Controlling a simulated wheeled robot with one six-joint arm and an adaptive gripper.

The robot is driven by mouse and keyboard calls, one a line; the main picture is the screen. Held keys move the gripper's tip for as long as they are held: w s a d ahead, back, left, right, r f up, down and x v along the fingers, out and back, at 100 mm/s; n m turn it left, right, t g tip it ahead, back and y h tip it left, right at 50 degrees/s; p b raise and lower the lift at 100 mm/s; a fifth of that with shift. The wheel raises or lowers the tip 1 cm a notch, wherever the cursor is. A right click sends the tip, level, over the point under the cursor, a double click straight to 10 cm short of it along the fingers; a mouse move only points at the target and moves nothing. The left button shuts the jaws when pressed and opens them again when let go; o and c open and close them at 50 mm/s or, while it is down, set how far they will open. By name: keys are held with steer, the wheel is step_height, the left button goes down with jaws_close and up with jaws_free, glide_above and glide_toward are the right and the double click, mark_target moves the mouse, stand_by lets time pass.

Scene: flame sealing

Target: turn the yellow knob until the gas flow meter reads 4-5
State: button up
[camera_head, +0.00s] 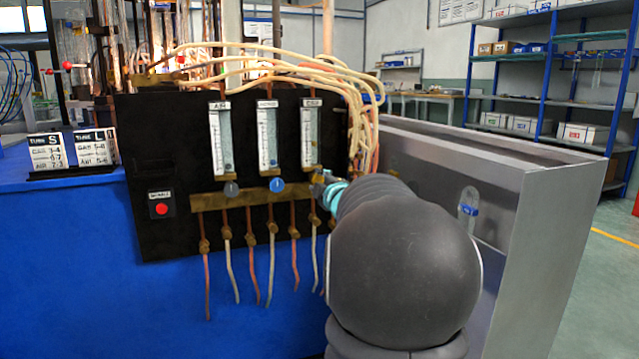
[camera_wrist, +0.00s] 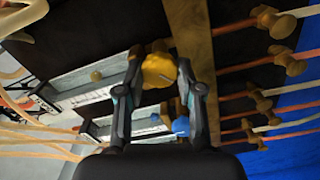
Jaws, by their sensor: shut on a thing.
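The yellow knob (camera_wrist: 158,70) sits between the fingertips of my gripper (camera_wrist: 160,66) in the wrist view. The gripper is shut on it, with one finger on each side. In the head view my gripper (camera_head: 326,190) is at the lower end of the right-hand flow meter (camera_head: 311,135), and my arm hides the knob there. In the wrist view the flow meter beside the yellow knob (camera_wrist: 85,82) has a small yellow float (camera_wrist: 96,76) inside its clear tube. The scale is too small and blurred to read a value.
The black panel (camera_head: 160,220) also carries a blue knob (camera_head: 277,185), a grey knob (camera_head: 231,189) and a red button (camera_head: 161,209). The blue knob is close to my fingers in the wrist view (camera_wrist: 181,126). Brass valves and hoses hang below. A metal cabinet (camera_head: 530,220) stands right.

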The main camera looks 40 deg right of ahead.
steer(key=o, duration=1.1)
steer(key=v, duration=1.2)
